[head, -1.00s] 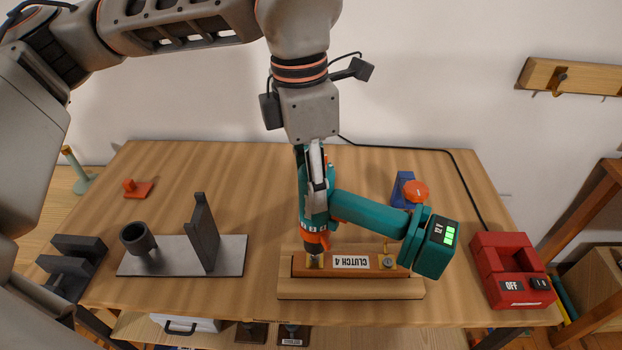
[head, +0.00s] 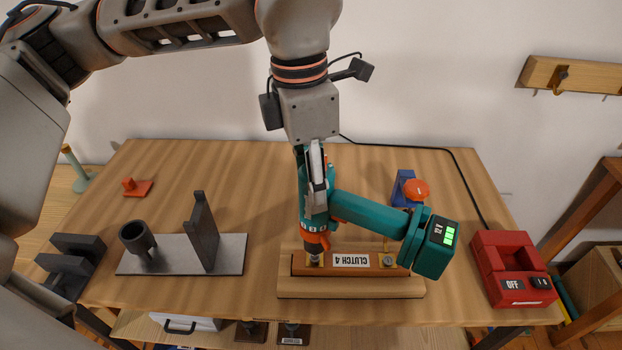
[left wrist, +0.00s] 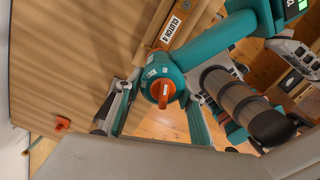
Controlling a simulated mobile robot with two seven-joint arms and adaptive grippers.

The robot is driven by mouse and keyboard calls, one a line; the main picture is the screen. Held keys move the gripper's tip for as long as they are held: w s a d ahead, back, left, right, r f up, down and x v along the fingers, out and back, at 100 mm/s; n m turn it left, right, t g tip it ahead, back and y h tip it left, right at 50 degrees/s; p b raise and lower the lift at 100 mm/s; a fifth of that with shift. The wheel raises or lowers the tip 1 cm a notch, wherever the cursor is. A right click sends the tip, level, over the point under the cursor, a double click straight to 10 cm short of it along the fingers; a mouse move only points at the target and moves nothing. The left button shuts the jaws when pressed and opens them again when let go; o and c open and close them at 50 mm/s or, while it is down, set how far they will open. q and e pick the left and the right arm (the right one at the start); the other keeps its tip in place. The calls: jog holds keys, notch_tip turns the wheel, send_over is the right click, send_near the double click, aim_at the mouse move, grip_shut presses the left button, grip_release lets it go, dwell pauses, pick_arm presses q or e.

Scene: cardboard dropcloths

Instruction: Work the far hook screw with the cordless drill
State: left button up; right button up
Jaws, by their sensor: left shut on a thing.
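The teal and orange cordless drill (head: 370,213) points nose down, its battery out to the right with green bars lit. My left gripper (head: 316,190) is shut around the drill's body from above; the left wrist view shows the drill (left wrist: 215,42) between its fingers. The drill's tip meets the left end of a wooden block (head: 350,288) labelled CLUTCH 4, at a brass piece (head: 313,262). The tip largely hides the screw there; I cannot tell how deep it sits. A second brass hook (head: 386,250) stands at the block's right end, partly behind the battery. My right gripper is out of view.
A grey plate with cup and upright (head: 230,255) lies left, a red charger (head: 512,270) right. A blue stand with an orange knob (head: 416,191) is behind the drill. A wall rail (head: 540,73) carries a hook. The table's back left is mostly clear.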

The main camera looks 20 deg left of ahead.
pick_arm(q)
jog(key=shift+f, duration=0.15)
dwell(0.9)
jog(key=shift+r+p, duration=0.9)
jog(key=shift+r, duration=0.85)
jog(key=shift+r+p, duration=1.1)
jog(key=shift+r, duration=0.7)
